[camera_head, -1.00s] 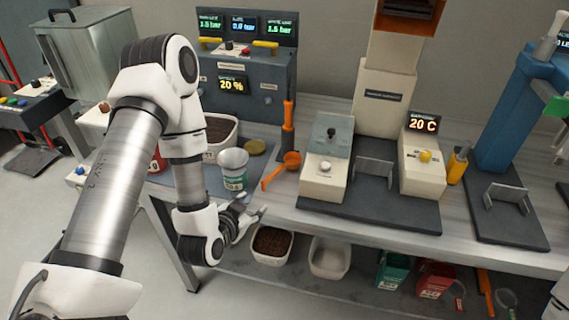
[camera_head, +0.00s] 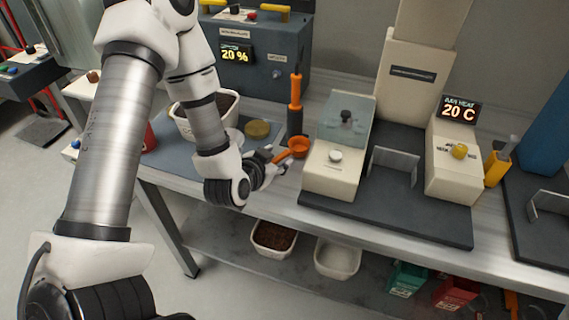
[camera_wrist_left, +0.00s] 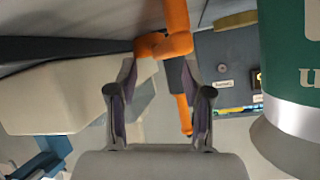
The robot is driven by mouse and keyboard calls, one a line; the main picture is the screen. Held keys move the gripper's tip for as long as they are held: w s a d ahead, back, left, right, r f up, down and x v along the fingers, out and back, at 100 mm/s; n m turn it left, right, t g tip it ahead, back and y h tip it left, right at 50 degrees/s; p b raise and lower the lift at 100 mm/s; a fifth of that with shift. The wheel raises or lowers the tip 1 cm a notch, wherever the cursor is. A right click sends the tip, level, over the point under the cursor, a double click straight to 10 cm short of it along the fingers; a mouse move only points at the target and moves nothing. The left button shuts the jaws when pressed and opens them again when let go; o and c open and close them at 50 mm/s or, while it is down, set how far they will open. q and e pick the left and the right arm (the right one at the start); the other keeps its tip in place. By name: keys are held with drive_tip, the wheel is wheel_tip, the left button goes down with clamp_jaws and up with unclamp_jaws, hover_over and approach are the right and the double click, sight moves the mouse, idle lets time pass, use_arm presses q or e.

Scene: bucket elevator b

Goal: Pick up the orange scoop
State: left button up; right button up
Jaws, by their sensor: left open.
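The orange scoop (camera_head: 300,147) lies on the table left of the cream machine, its bowl beside that machine's base and its handle partly hidden by my gripper. My left gripper (camera_head: 275,166) is open at the handle side of the scoop. In the left wrist view, the scoop (camera_wrist_left: 165,45) crosses just beyond the fingertips of the gripper (camera_wrist_left: 159,72). I cannot tell whether the fingers touch it. My right gripper is not in view.
A green and white can (camera_wrist_left: 295,70) stands close beside my left gripper in the wrist view. An upright orange-handled tool (camera_head: 295,105) stands behind the scoop. The cream machine (camera_head: 335,165) is close on the right. A tub of dark grounds (camera_head: 222,108) stands behind my arm.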

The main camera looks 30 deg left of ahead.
sight(283, 154)
use_arm(q)
drive_tip(key=x, duration=0.2)
drive_tip(key=shift+w, duration=0.4)
drive_tip(key=shift+w+f, duration=0.2)
drive_tip(key=shift+f, duration=0.05)
drive_tip(key=shift+s, duration=0.1)
clamp_jaws()
drive_tip(key=shift+r, duration=0.1)
